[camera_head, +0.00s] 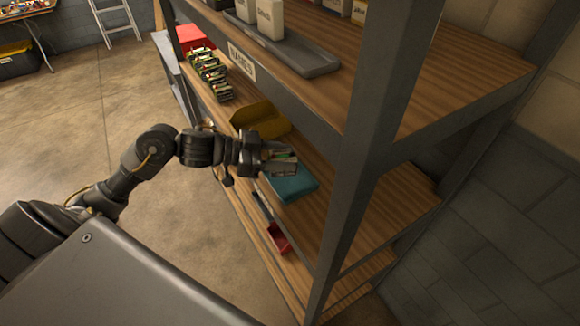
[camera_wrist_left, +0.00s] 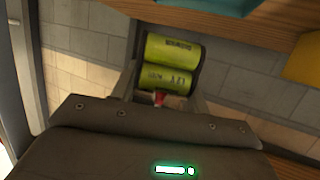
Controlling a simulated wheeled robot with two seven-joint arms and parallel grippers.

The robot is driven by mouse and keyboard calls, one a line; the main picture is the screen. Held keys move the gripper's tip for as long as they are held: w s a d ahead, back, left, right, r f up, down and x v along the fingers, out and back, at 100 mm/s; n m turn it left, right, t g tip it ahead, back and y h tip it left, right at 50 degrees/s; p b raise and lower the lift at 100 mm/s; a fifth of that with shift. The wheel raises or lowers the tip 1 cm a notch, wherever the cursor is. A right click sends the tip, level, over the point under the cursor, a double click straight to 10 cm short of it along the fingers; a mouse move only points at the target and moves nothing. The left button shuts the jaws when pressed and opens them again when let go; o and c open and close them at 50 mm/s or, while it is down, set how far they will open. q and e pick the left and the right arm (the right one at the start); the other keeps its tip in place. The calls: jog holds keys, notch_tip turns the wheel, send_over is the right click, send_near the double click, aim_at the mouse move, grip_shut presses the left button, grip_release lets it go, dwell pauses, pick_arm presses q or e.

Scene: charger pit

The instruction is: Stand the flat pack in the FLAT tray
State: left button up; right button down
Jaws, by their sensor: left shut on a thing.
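My left gripper (camera_head: 268,158) is shut on a pack of green-yellow cells in front of the middle shelf. In the head view the pack (camera_head: 283,157) looks small and partly hidden by the fingers. In the left wrist view the pack (camera_wrist_left: 170,62) shows two cells side by side between the fingers, in a dark frame. A teal tray (camera_head: 294,184) lies on the shelf just below and beyond the gripper, and its edge shows in the left wrist view (camera_wrist_left: 200,6). I read no FLAT label on any tray. My right gripper is out of view.
A yellow tray (camera_head: 262,118) stands behind my left gripper, with a row of cell packs (camera_head: 210,72) farther back. A grey shelf post (camera_head: 372,130) rises right of the gripper. The upper shelf (camera_head: 440,85) overhangs.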

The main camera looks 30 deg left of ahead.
aim_at(287, 159)
pick_arm(q)
jog(key=shift+w+d+f, duration=0.2)
jog(key=shift+w+f, duration=0.8)
jog(key=shift+f, duration=0.25)
jog(key=shift+w+f, duration=0.15)
jog(key=shift+f, duration=1.6)
jog(key=shift+d+f, duration=0.1)
jog(key=o, duration=1.3)
jog(key=shift+o, duration=0.3)
